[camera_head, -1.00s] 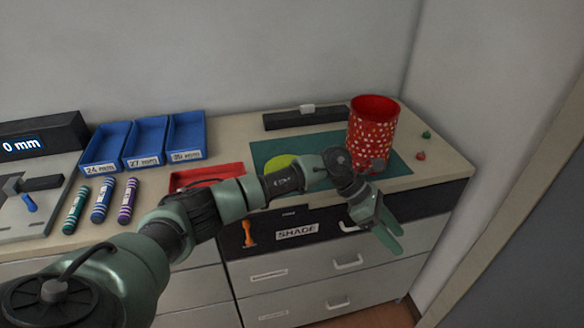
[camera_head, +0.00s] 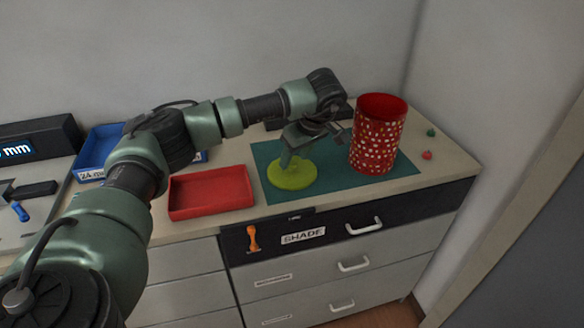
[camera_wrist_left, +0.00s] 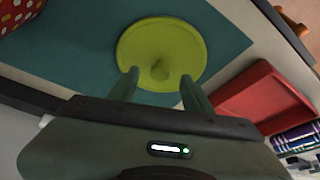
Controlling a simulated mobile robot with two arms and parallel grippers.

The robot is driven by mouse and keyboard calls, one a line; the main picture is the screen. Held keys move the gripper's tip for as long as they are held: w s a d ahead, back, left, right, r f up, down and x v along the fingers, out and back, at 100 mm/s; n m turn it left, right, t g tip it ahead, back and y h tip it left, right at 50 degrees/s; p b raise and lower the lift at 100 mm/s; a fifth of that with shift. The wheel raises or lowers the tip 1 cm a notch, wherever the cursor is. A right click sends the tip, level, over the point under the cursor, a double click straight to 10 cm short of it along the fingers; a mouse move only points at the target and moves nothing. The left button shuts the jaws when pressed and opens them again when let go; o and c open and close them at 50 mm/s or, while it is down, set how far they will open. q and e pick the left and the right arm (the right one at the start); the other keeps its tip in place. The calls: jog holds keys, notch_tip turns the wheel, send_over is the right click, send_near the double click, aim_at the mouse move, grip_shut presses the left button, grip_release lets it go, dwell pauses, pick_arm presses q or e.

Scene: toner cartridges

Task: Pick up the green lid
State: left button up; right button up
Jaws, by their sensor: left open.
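The green lid (camera_head: 292,174) is a flat yellow-green disc lying on the teal mat (camera_head: 347,181). In the left wrist view the lid (camera_wrist_left: 161,52) shows a small round knob at its middle. Nothing is held. I cannot tell how high the tips are above the lid. My right gripper is not in view.
A red spotted canister (camera_head: 378,135) stands on the mat to the right of the lid. A red tray (camera_head: 211,192) lies to the left. Two small pieces, green (camera_head: 431,132) and red (camera_head: 427,155), lie at the far right. Blue bins (camera_head: 98,146) are partly behind my arm.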

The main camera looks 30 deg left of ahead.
pick_arm(q)
jog(key=shift+x, duration=1.15)
jog(key=shift+d, duration=0.1)
grip_shut()
